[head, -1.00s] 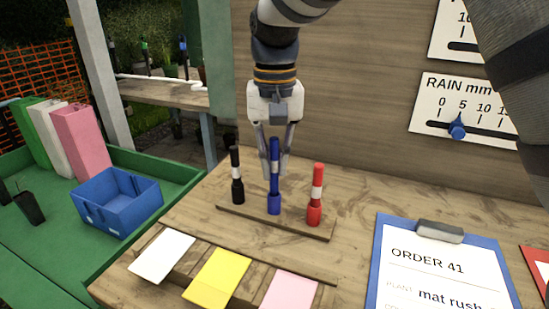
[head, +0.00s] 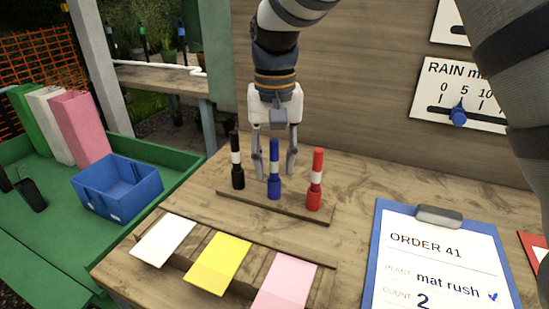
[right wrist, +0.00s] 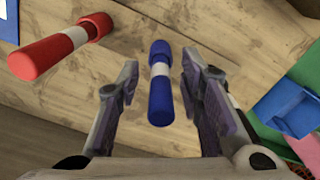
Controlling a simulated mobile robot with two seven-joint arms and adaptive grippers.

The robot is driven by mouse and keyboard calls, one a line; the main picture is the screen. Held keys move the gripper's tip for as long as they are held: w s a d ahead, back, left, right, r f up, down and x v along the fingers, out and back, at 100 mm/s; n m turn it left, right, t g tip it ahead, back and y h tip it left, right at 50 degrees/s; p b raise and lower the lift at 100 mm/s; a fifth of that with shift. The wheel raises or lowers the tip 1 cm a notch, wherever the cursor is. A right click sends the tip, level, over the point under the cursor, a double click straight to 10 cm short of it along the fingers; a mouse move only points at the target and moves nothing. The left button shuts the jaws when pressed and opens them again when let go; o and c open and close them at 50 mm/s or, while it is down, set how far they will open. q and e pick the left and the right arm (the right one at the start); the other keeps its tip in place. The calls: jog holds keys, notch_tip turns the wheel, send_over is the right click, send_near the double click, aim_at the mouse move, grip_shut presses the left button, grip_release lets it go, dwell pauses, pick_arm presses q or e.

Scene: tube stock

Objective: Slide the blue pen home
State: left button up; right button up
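The blue pen (head: 274,154) stands upright in the middle of a wooden strip (head: 246,202), between a black pen (head: 237,160) and a red pen (head: 316,180). It has a white band above a wider blue base. Its height is about that of its neighbours. My right gripper (head: 274,172) is open, pointing down, with one finger on each side of the blue pen. The right wrist view shows the blue pen (right wrist: 160,100) between the fingers, with a gap on both sides. My left gripper is in no view.
White (head: 164,240), yellow (head: 218,263) and pink (head: 285,284) cards lie along the bench front. A clipboard (head: 371,260) lies at right. A blue bin (head: 117,187) stands in a green tray at left. A board wall (head: 370,100) rises behind.

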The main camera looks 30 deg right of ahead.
notch_tip(320, 180, up, 12)
dwell(0.6)
